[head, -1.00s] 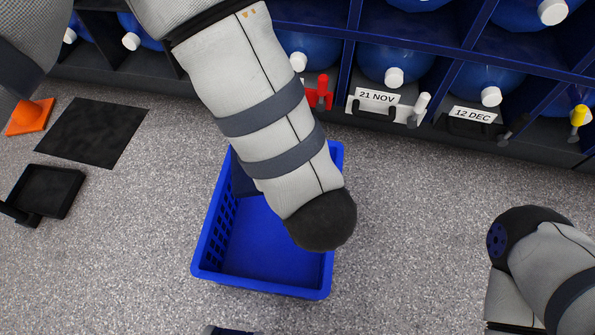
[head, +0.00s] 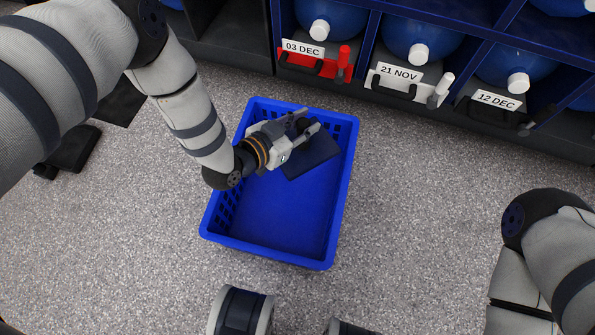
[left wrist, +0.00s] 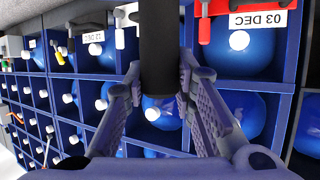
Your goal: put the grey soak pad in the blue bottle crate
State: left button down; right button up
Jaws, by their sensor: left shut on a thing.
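The blue bottle crate (head: 222,237) stands on the speckled floor in the middle of the head view. My left gripper (head: 305,128) is over the upper part of the crate's opening, shut on the soak pad (head: 318,154). The pad looks like a dark, flat, tilted square inside the crate's outline. I cannot tell whether it touches the crate's floor or wall. In the left wrist view a dark upright piece (left wrist: 159,45) stands between the two fingers, probably the pad seen narrow. My right gripper is out of view.
A blue rack (head: 365,60) with blue bottles and dated tags runs along the back, with red, white and black handles in front. A dark tray (head: 75,148) and a dark mat (head: 118,103) lie at left. The floor right of the crate is clear.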

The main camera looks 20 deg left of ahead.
pick_arm(q)
notch_tip(320, 180, down, 21)
jog(key=b, duration=1)
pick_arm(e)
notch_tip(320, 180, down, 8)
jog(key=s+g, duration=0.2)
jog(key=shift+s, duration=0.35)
pick_arm(q)
jog(key=shift+f, duration=0.2)
jog(key=c, duration=1.3)
grip_release()
jog(key=shift+c, duration=0.2)
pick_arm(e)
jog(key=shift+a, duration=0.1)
pick_arm(q)
jog(key=p+v, duration=0.5)
jog(key=v, duration=0.7)
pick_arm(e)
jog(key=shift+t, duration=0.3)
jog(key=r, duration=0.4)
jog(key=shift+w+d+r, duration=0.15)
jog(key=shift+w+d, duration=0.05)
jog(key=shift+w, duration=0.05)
pick_arm(q)
jog(key=shift+p, duration=0.3)
